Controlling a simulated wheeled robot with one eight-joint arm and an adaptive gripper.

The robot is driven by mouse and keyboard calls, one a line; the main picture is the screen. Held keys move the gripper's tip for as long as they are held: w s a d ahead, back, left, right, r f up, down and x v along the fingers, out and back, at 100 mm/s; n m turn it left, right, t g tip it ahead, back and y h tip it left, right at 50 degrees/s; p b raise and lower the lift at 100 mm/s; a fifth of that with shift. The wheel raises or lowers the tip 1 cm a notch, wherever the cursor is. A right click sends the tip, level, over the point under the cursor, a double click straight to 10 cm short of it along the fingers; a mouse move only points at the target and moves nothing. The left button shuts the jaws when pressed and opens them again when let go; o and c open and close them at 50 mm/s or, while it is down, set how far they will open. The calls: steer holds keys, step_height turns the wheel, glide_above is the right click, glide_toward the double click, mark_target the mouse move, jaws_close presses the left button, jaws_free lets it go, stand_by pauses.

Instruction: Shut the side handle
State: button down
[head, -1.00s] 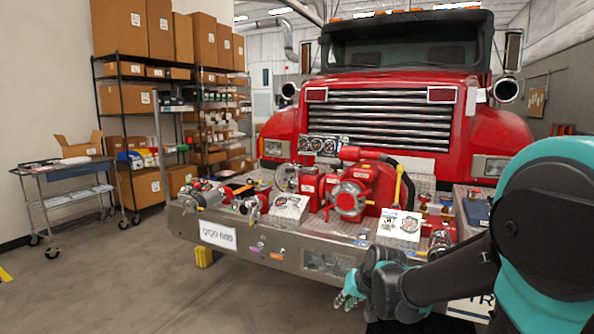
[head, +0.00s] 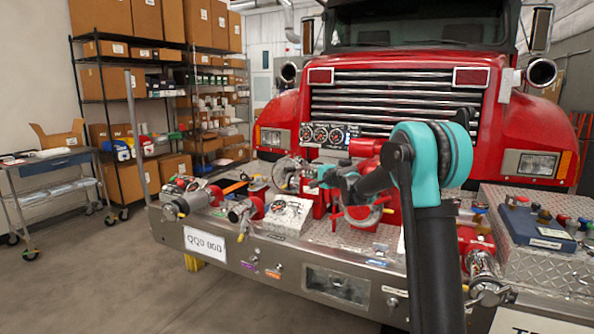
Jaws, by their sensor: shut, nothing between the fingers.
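The red bumper pump (head: 358,217) stands in the middle of the truck's bumper deck, partly hidden behind my arm. My gripper (head: 320,174) is shut and empty, in front of the pump's upper left part. I cannot tell whether it touches anything. Valves with small handles sit at the bumper's left, among them a metal outlet (head: 188,204) and a second one (head: 242,211). Another metal fitting (head: 484,268) is at the right. Which part is the side handle, and how it stands, I cannot tell.
A blue box (head: 540,228) is on the right deck. A cart (head: 52,178) and shelves of boxes stand at the left. The floor (head: 110,285) in front is clear.

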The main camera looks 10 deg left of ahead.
mark_target(286, 170)
steer(key=x, duration=1.4)
steer(key=shift+a+r, duration=0.1)
